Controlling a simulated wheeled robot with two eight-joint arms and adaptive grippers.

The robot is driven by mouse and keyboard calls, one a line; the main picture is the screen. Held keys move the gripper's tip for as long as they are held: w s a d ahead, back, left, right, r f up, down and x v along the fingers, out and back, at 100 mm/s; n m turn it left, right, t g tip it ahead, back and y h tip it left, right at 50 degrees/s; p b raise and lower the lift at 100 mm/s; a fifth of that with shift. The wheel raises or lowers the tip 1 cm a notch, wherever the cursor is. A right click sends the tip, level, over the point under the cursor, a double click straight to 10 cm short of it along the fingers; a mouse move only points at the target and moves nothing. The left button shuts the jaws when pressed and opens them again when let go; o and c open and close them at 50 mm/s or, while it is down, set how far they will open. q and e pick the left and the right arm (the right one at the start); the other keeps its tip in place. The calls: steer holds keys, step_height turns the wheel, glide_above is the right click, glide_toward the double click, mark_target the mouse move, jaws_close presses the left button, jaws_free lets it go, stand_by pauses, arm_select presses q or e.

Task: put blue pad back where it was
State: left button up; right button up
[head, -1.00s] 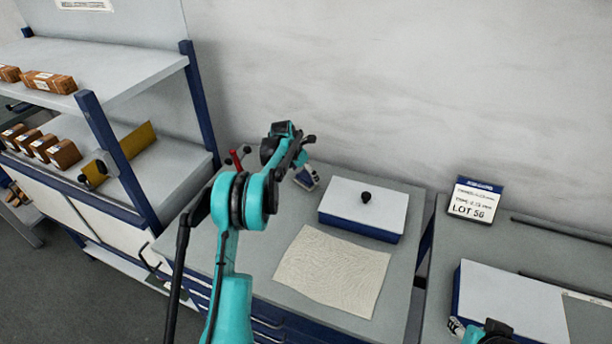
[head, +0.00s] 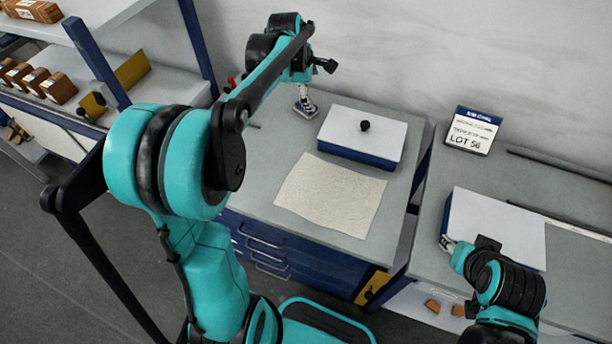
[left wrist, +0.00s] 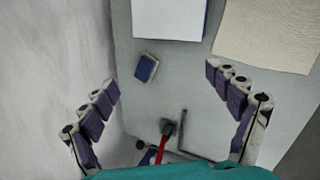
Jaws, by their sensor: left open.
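The blue pad (left wrist: 147,68) is a small blue block with a tan edge. It lies on the grey bench top in the left wrist view, beside the white lid of a box. In the head view I cannot make it out near my left gripper (head: 305,104). That gripper points down over the back left of the bench. In the left wrist view my left gripper (left wrist: 160,79) is open and empty, with the pad in the space between its fingers, apart from both. My right gripper (head: 450,243) is at the left edge of the right-hand box; its jaws are too small to read.
A blue box with a white knobbed lid (head: 362,135) and a cream textured sheet (head: 330,195) lie on the bench. A red-handled tool (left wrist: 163,140) is near the left gripper. Another white-topped box (head: 495,225) and a LOT 56 sign (head: 472,131) stand right. Shelves are left.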

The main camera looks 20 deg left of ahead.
arm_select(q)
steer(key=s+d+r+m+t, duration=0.1)
steer(key=s+d+m, duration=0.3)
steer(key=s+m, duration=0.3)
steer(key=s+d+r+m, duration=0.1)
steer(key=s+d+m, duration=0.35)
steer(key=s, duration=0.45)
steer(key=s+d+f+m, duration=0.1)
steer(key=s+f+m, duration=0.2)
steer(key=s+m, duration=0.2)
steer(key=s+d+f+m+t, duration=0.1)
steer(key=s+f+m, duration=0.2)
steer(key=s+m, duration=0.2)
steer(key=shift+s+d+y, duration=0.3)
steer(key=shift+s, duration=0.4)
steer(key=shift+f, duration=0.1)
step_height(320, 180, down, 3)
steer(key=b, duration=0.3)
steer(key=shift+f, duration=0.2)
